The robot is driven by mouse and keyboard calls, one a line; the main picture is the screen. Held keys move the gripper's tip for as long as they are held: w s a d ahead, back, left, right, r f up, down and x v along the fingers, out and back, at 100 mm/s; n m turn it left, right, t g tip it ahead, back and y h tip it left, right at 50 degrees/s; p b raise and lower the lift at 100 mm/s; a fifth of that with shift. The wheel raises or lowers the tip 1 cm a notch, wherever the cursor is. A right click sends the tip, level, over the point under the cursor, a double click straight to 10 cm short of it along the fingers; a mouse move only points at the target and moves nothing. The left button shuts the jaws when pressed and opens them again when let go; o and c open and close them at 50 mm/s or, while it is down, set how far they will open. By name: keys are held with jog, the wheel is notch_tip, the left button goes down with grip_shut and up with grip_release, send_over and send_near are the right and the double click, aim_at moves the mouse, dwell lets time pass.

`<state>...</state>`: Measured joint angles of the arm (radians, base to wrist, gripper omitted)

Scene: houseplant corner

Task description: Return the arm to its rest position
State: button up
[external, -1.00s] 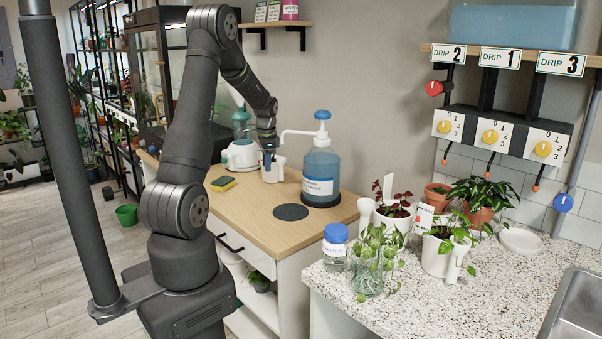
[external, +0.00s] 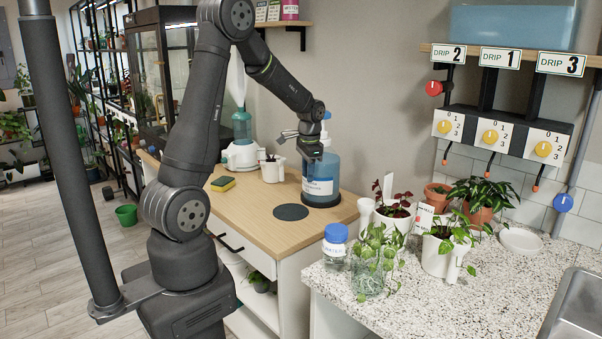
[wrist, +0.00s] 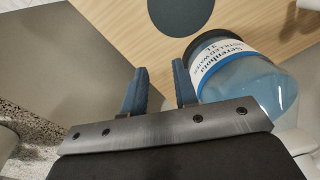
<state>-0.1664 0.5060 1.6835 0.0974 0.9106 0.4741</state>
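My gripper (external: 311,156) is above the wooden cabinet top, in front of the upper part of the blue pump bottle (external: 320,183) in the external view. My arm is still extended over the cabinet, bent at the elbow.
A white cup (external: 273,171) with dark-tipped items stands left of the bottle. A black round mat (external: 291,212) lies bare on the cabinet top. Potted plants and a blue-lidded jar (external: 335,240) stand on the speckled counter.

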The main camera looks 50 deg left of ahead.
jog(key=shift+w+d+r, duration=0.2)
jog(key=shift+w+d, duration=0.05)
jog(key=shift+d, duration=0.25)
jog(key=shift+w+d+r, duration=0.15)
jog(key=shift+w+d, duration=0.05)
jog(key=shift+d, duration=0.25)
jog(key=shift+a, duration=0.1)
jog(key=s+a+f, duration=0.1)
jog(key=a, duration=0.9)
jog(key=s+a+f+m, duration=0.1)
jog(key=s+a, duration=0.1)
jog(key=a, duration=0.8)
jog(key=shift+s+a, duration=0.2)
jog(key=shift+a, duration=0.2)
jog(key=shift+d, duration=0.1)
